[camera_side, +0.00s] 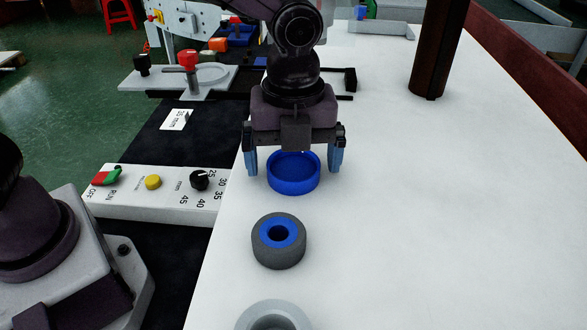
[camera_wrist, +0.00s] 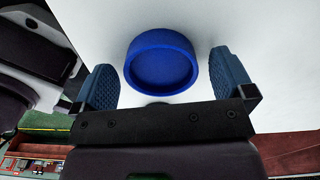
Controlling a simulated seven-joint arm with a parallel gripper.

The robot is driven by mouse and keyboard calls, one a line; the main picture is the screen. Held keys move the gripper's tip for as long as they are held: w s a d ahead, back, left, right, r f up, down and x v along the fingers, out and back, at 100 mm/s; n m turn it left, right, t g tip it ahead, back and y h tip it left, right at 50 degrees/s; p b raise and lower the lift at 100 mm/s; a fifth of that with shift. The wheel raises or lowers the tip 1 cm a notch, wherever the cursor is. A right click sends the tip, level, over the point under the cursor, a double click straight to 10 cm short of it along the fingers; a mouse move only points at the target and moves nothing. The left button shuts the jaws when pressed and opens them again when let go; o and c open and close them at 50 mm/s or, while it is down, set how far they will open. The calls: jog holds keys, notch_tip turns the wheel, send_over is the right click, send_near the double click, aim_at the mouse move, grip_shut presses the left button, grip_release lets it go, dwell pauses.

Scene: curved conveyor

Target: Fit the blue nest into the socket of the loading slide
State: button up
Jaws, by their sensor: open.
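The blue nest (camera_side: 294,187) is a shallow round blue cup, upright on the white table. My gripper (camera_side: 293,170) is open above it, with one blue finger on each side of the nest and gaps between. In the wrist view the nest (camera_wrist: 162,62) sits between the two spread fingers (camera_wrist: 166,80), a little beyond the gripper bar. At the upper left of the side view, a grey plate with a round ring-shaped recess (camera_side: 212,73) looks like the socket of the loading slide. It stands beside a red-knobbed lever.
A grey roller with a blue core (camera_side: 278,253) stands just in front of the nest. A pale grey ring (camera_side: 272,317) is at the bottom edge. A control box with knobs (camera_side: 155,194) is at left. A dark post (camera_side: 437,50) stands at back right. The table's right side is clear.

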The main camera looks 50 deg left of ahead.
jog(key=c, duration=1)
jog(key=shift+o, duration=0.2)
jog(key=shift+r, duration=0.1)
